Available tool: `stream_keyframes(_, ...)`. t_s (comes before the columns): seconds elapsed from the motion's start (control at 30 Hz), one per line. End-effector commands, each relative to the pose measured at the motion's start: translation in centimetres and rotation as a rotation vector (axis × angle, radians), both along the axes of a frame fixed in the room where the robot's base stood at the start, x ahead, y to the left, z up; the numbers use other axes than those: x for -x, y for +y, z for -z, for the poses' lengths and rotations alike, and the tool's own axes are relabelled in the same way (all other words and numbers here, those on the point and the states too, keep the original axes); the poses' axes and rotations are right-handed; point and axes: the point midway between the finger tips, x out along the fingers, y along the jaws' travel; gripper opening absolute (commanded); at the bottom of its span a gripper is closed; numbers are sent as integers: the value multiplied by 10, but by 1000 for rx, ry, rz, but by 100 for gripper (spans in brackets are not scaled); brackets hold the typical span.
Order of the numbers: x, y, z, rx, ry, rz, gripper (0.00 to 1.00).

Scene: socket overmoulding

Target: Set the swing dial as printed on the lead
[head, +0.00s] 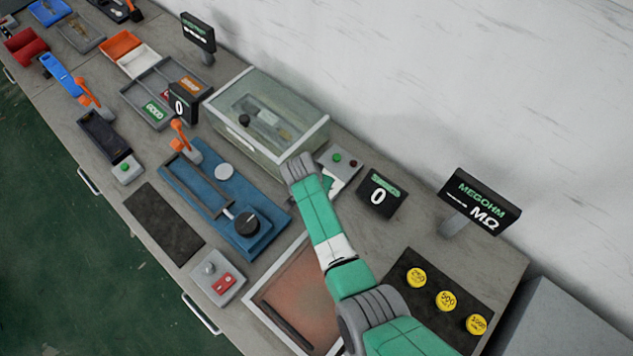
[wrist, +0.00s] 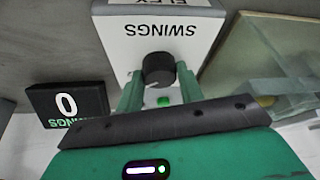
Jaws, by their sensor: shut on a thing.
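The swing dial is a round black knob (wrist: 158,66) on a white panel (wrist: 118,48) printed SWINGS and FLEX, upside down in the wrist view. My gripper (wrist: 160,78) has its green fingers on either side of the knob and is shut on it. A green button (wrist: 163,101) shows just behind the fingers. The dial's marks and pointer cannot be read. In the head view my arm covers part of the control box (head: 341,158), where a green and a red button show; the dial is hidden there. I cannot make out a printed lead.
A SWINGS display reading 0 (wrist: 66,104) stands beside the panel; it also shows in the head view (head: 381,195). A glass-walled chamber (head: 262,122) stands close on the other side. A megohm display (head: 480,204), a blue fixture (head: 225,195) and yellow weights (head: 446,300) surround my arm.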

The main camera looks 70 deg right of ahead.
Motion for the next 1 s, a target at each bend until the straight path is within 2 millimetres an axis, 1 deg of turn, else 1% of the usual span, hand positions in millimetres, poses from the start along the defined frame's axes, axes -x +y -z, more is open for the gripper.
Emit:
stream_keyframes(0.57, 0, 1, 1, -2, 1, 32, 14)
stream_keyframes(0.6, 0, 1, 1, -2, 0, 31, 39)
stream_keyframes(0.67, 0, 1, 1, -2, 0, 31, 51)
stream_keyframes(0.7, 0, 1, 1, -2, 0, 31, 59)
stream_keyframes(0.93, 0, 0, 1, -1, 0, 30, 59)
stream_keyframes(1.0, 0, 1, -3, -1, -1, 30, 59)
